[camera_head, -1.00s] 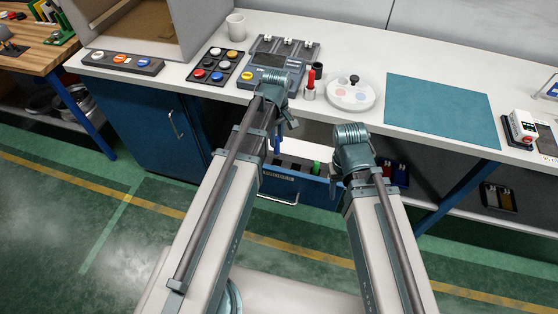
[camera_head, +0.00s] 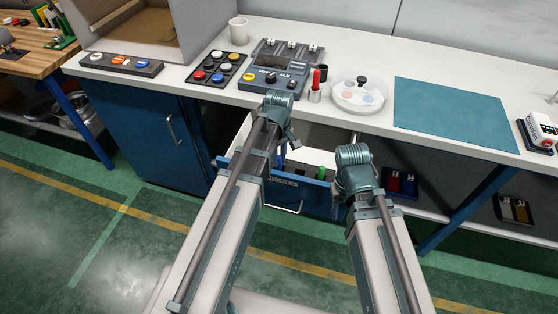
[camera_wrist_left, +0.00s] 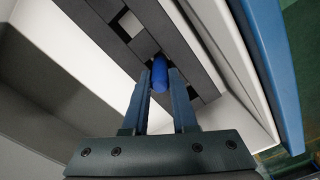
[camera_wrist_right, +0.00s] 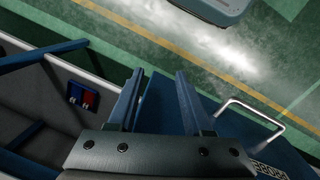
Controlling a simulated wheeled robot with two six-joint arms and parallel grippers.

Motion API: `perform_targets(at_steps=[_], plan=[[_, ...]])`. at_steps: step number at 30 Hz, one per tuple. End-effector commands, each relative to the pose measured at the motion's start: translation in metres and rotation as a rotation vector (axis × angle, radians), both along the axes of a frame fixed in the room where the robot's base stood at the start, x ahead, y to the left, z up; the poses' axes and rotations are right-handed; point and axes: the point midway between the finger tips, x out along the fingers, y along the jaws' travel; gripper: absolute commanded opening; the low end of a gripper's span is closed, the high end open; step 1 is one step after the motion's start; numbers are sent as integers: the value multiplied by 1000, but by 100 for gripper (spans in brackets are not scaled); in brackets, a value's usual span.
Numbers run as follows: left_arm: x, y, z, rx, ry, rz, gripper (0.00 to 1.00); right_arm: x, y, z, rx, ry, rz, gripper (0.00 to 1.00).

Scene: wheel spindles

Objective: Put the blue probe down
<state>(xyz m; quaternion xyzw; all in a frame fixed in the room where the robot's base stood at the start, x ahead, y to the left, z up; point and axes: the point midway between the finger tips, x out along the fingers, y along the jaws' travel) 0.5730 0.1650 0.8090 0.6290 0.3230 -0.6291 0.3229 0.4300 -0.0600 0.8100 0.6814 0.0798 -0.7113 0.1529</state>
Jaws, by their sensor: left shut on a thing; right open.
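The blue probe (camera_wrist_left: 160,73) is between the fingers of my left gripper (camera_wrist_left: 160,84), which is shut on it. In the left wrist view it is over a dark rack (camera_wrist_left: 183,45) with square openings; I cannot tell whether its hidden far end is inside one. The rack lies in an open drawer with a blue front (camera_head: 312,199). The probe also shows in the head view (camera_head: 282,158), below my left wrist. My right gripper (camera_wrist_right: 158,80) is open and empty, in front of the drawer's right side.
A green item (camera_head: 321,172) stands in the drawer. On the white bench above are a meter (camera_head: 275,78), a red-topped holder (camera_head: 316,85), a round white dish (camera_head: 357,97) and a teal mat (camera_head: 455,112). The bench edge overhangs the drawer.

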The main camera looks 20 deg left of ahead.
Motion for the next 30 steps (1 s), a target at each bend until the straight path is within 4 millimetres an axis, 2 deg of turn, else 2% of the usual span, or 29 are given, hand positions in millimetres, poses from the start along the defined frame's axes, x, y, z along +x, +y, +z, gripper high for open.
perform_targets(at_steps=[8, 9, 13, 23, 30], plan=[[0, 0, -3, 0, 0, 0, 0, 0, 0, -3, 0, 0, 0, 50], [0, 0, -2, 0, 0, 0, 31, 0, 0, -2, 0, 0, 0, 50], [0, 0, -2, 0, 0, 0, 55, 0, 0, -2, 0, 0, 0, 50], [0, 0, -1, 0, 0, 0, 56, 0, 0, -1, 0, 0, 0, 50], [0, 0, 11, 0, 0, 0, 56, 0, 0, 11, 0, 0, 0, 50]])
